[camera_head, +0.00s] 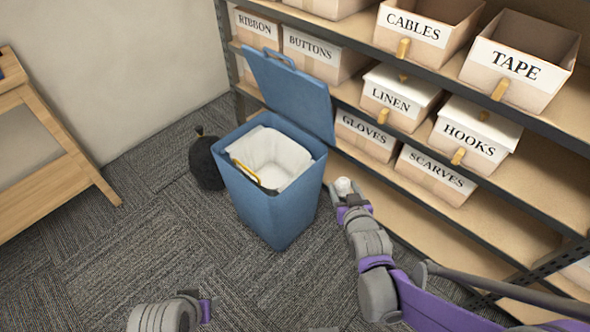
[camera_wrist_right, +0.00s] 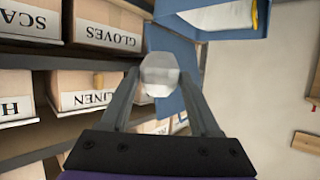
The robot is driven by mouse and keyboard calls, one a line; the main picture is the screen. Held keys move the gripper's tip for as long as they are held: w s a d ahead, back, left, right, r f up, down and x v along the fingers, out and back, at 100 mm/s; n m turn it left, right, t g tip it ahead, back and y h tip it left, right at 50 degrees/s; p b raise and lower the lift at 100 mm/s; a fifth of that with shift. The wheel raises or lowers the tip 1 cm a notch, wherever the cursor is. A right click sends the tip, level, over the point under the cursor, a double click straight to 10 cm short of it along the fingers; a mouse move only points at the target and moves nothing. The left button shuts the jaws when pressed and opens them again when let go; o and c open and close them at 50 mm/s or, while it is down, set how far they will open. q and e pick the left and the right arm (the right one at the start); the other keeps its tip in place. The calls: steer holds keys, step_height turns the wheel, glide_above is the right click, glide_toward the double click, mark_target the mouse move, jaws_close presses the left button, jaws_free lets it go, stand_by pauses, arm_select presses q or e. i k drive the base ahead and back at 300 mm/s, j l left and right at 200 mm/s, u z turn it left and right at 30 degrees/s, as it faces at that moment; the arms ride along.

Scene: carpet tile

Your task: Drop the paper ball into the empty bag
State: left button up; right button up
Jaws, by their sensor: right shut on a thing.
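The paper ball (camera_wrist_right: 159,72) is white and sits between the fingertips of my right gripper (camera_wrist_right: 160,82), which is shut on it. In the head view the paper ball (camera_head: 345,187) shows at the tip of my right gripper (camera_head: 347,192), right of the bin and apart from it. The empty white bag (camera_head: 270,155) lines a blue bin (camera_head: 268,205) whose lid stands open at the back. The bag's inside looks empty. At the lower left of the head view part of my left arm shows; its fingers are hidden or out of frame.
A shelf (camera_head: 395,205) with several labelled boxes stands behind and right of the bin. A black tied bag (camera_head: 206,163) lies left of the bin. A wooden table (camera_head: 60,150) stands at far left. Carpet in front of the bin is clear.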

mark_target(264, 173)
steer(key=i+j+z, duration=0.15)
steer(key=j+z, duration=0.15)
steer(key=i+j+z, duration=0.15)
steer(key=j+z, duration=0.15)
steer(key=i+j+z, duration=0.25)
steer(key=i+j, duration=0.25)
steer(key=i, duration=0.1)
